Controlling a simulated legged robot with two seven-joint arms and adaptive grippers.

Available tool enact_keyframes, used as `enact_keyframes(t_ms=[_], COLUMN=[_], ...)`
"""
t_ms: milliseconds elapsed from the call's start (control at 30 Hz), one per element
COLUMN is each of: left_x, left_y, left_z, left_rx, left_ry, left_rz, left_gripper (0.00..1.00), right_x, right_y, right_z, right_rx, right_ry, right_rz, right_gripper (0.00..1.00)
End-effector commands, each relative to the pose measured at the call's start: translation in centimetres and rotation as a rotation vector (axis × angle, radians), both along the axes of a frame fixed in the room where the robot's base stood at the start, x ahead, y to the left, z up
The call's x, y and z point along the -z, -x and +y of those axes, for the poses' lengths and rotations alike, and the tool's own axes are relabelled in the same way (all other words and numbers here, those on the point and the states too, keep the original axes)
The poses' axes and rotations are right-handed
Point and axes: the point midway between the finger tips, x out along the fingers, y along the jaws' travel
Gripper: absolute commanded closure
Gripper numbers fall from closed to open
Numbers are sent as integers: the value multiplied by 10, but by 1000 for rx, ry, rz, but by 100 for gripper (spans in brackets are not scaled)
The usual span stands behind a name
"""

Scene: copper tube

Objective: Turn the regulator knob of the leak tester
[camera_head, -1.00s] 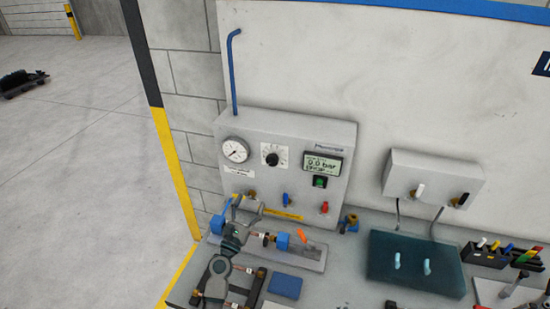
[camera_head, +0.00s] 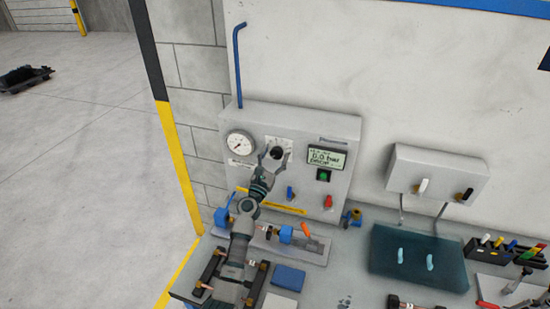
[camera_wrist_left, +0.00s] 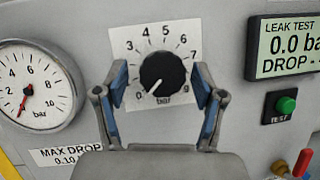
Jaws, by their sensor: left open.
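The leak tester (camera_head: 342,206) is a grey box mounted against the wall. Its black regulator knob (camera_wrist_left: 162,73) sits on a white dial plate (camera_wrist_left: 187,32) marked from 0 to 9 bar; the white pointer line aims near 0. In the head view the knob (camera_head: 277,153) shows just above my fingers. My left gripper (camera_head: 273,157) is open in front of the knob. In the left wrist view its fingers (camera_wrist_left: 162,88) stand on both sides of the knob with gaps. The display (camera_wrist_left: 291,47) reads 0.0 bar. My right gripper is not in view.
A round gauge (camera_wrist_left: 35,84) is left of the knob, its red needle near 0. A green test button (camera_wrist_left: 285,105) is to the right. Blue (camera_head: 290,193) and red (camera_head: 328,201) valves sit below.

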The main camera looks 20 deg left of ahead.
Motion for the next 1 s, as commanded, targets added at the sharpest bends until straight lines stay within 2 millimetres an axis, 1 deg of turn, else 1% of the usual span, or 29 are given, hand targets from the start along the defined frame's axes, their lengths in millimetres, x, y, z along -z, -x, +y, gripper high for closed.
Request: enact_keyframes(t_ms=[67, 200, 267, 300, 367, 400, 433, 467, 767, 1000], left_x=[-1, -1, -1, -1, -1, -1, -1, -1, -1, -2], left_y=[0, 0, 0, 0, 0, 0, 0, 0, 0, 0], left_z=[-1, -1, -1, -1, -1, -1, -1, -1, -1, 0], left_rx=[0, 1, 1, 1, 1, 1, 1, 1, 1, 2], left_ry=[0, -1, -1, -1, -1, -1, -1, -1, -33, -158], left_rz=[-1, -1, -1, -1, -1, -1, -1, -1, -2, -6], left_gripper=[31, 31, 46, 56, 71, 81, 88, 90, 90, 90], right_x=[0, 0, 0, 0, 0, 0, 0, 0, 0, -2], right_y=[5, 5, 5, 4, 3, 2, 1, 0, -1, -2], right_z=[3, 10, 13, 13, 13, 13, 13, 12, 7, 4], right_rx=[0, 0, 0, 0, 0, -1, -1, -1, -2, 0], right_ry=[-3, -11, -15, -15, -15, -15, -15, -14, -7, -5], right_rz=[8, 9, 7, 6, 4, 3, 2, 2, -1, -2], right_gripper=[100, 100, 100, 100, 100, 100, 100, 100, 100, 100])
